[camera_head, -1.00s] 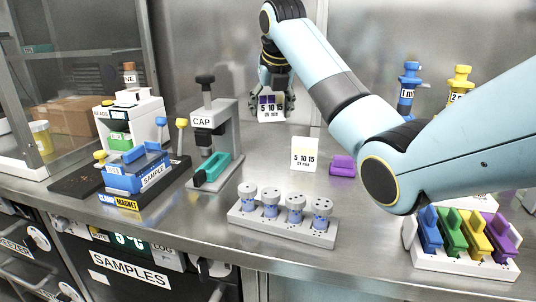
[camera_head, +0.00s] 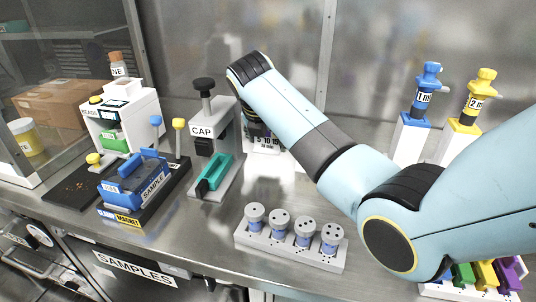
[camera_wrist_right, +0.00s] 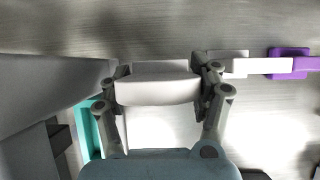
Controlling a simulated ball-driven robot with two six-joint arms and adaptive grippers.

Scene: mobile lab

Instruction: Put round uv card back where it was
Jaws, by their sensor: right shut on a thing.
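My right gripper (camera_head: 262,128) is shut on a white card (camera_head: 266,145) printed "5 10 15", just right of the CAP press. My arm hides much of the card in the head view. In the right wrist view my gripper (camera_wrist_right: 162,82) grips the card's white edge (camera_wrist_right: 157,90) between both fingers. I cannot tell whether the card touches the table. A second white piece (camera_wrist_right: 228,68) lies beyond the right finger, with a purple block (camera_wrist_right: 290,55) farther right. My left gripper is not in view.
The CAP press (camera_head: 205,150) with its teal part (camera_head: 214,175) stands close left of the gripper. A grey rack (camera_head: 290,250) of several capped tubes stands in front. Blue (camera_head: 425,95) and yellow (camera_head: 477,100) pipettes stand at right.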

